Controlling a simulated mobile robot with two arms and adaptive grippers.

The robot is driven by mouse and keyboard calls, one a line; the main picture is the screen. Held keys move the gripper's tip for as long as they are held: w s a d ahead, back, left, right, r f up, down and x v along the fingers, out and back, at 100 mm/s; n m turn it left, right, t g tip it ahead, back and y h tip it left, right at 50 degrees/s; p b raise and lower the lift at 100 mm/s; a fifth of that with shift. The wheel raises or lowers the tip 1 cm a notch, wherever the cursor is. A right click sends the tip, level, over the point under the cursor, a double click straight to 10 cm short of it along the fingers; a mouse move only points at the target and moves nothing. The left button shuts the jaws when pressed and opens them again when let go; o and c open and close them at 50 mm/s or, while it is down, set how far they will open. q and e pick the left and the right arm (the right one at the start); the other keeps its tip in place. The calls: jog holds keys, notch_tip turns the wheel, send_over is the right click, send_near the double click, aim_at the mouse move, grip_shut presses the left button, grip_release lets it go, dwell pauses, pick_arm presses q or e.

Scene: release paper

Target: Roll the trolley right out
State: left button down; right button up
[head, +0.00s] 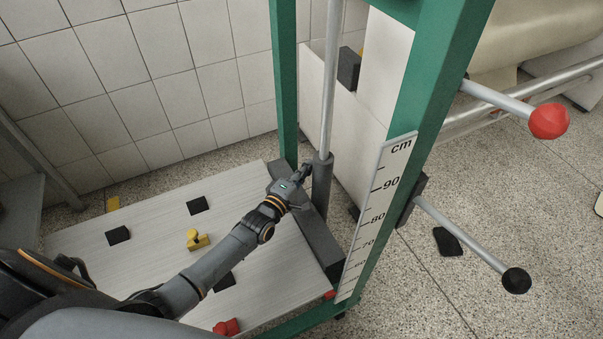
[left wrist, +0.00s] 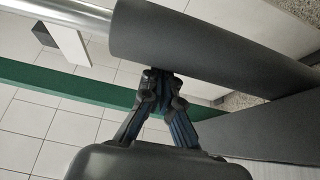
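A low pale platform (head: 95,280), which looks like the trolley, lies at the lower left in the head view; no wheels show clearly. A dark grey bar (head: 318,245) runs along its right end. A grey sleeve (head: 322,188) around an upright metal pole (head: 331,80) stands by this bar. My left gripper (head: 306,171) is just left of the sleeve. In the left wrist view its fingertips (left wrist: 160,76) meet at the lower edge of the sleeve (left wrist: 200,45), with nothing seen between them. Whether they touch the sleeve is unclear. My right gripper is not in view.
A green frame (head: 415,110) with a cm scale (head: 376,215) rises right of the platform. A red knob (head: 548,121) and a black knob (head: 516,280) stick out on rods. Black pads (head: 197,204) and a yellow piece (head: 197,240) lie on the platform. Tiled wall stands behind.

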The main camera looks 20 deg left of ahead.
pick_arm(q)
jog(key=s+a, duration=0.2)
jog(key=s, duration=0.9)
jog(key=shift+s+a, duration=0.15)
jog(key=shift+s, duration=0.2)
